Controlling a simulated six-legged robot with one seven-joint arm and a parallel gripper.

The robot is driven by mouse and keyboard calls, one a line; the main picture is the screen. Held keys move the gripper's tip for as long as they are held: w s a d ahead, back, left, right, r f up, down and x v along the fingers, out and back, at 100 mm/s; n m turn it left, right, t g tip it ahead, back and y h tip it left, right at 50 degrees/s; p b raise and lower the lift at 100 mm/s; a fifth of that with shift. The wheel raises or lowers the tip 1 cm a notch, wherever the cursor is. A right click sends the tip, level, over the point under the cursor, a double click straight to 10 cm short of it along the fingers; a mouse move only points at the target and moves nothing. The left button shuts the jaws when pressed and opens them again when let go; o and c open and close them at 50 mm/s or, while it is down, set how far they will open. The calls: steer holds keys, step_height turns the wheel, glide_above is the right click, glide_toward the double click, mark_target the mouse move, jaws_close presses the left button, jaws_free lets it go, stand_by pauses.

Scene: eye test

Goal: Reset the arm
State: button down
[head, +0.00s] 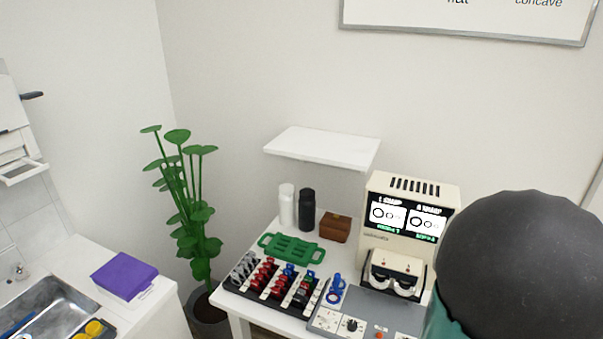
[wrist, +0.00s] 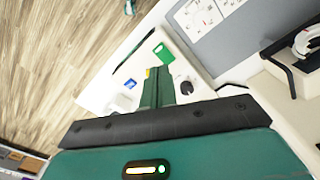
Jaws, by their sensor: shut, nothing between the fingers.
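My gripper (wrist: 158,86) shows in the wrist view as green fingers held together beyond a dark bar and a green housing. It is shut and empty. It points down past a white table top (wrist: 100,97), where a green piece (wrist: 163,54) and a small blue-and-white item (wrist: 130,84) lie near the fingers. In the head view, a large dark rounded part with green below it, at the right, looks like my arm. It hides what is behind it, and the fingers are not visible there.
In the head view, a white table holds a rack of coloured parts (head: 275,281), a green tray (head: 291,248), two bottles, a brown box (head: 335,228) and a cream machine (head: 411,218). A shelf (head: 322,147) hangs above. A potted plant (head: 190,205) and a sink counter are left.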

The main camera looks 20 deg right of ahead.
steer(key=w+a+r+n+t, duration=0.1)
steer(key=w+a+r+n, duration=0.25)
steer(key=w+a, duration=0.35)
steer(key=w+a+r+n+t, duration=0.25)
steer(key=w+a+r, duration=0.2)
steer(key=a, duration=0.45)
steer(key=a+r+n+t, duration=0.1)
steer(key=a+r+n, duration=0.2)
steer(key=a, duration=0.7)
steer(key=s+a+r+n+t, duration=0.1)
steer(key=a+r+n, duration=0.3)
steer(key=a, duration=0.6)
steer(key=shift+r+n, duration=0.3)
steer(key=shift+n, duration=0.7)
